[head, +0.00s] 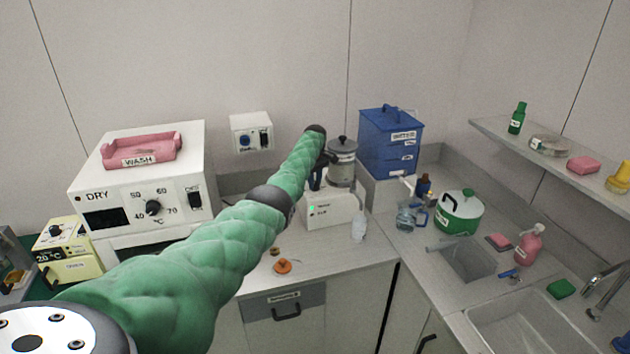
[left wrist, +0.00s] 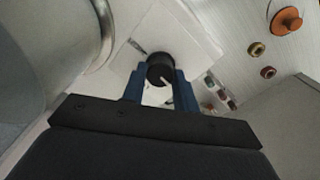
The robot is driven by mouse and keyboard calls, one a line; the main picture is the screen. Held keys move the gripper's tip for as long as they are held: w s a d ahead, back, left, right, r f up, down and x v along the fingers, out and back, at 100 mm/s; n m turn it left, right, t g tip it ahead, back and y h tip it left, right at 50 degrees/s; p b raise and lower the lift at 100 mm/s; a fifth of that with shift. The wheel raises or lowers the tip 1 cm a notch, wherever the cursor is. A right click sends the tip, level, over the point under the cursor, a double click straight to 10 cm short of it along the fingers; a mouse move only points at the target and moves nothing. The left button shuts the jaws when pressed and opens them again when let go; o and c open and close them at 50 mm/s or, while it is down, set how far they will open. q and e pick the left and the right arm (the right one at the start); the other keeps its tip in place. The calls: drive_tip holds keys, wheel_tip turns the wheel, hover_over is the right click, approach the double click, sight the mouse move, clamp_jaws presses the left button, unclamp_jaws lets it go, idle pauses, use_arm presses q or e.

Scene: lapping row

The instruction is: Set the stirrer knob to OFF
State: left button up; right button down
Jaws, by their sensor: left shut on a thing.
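The stirrer (head: 335,212) is a white box on the counter with a lit green mark on its front and a lidded grey pot (head: 343,165) on top. Its knob (left wrist: 160,66) is round and black with a white pointer line; it shows in the left wrist view, between the blue fingers of my left gripper (left wrist: 160,88). The gripper is shut on it. In the head view my green left arm reaches across to the stirrer, and the gripper (head: 317,180) and arm hide the knob. I cannot read its setting. My right gripper is not in view.
A white oven (head: 150,240) with a pink WASH tray (head: 140,150) stands left. An orange disc (head: 284,266) lies on the counter before the stirrer. A sink (head: 520,310) is at far right.

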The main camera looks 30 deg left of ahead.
sight(315, 182)
use_arm(q)
drive_tip(key=shift+w+r+n, duration=0.1)
drive_tip(key=shift+r+n, duration=0.15)
drive_tip(key=shift+n, duration=0.25)
drive_tip(key=o, duration=0.8)
drive_tip(key=shift+o, duration=0.8)
drive_tip(key=shift+f, duration=0.1)
drive_tip(key=shift+r+b, duration=0.3)
drive_tip(key=shift+r, duration=0.15)
wheel_tip(315, 182, up, 6)
drive_tip(key=shift+f+b, duration=0.15)
drive_tip(key=shift+b, duration=0.95)
drive_tip(key=shift+r, duration=0.55)
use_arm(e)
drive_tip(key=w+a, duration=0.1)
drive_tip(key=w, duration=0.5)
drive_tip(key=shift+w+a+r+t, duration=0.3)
use_arm(q)
drive_tip(key=shift+f, duration=0.1)
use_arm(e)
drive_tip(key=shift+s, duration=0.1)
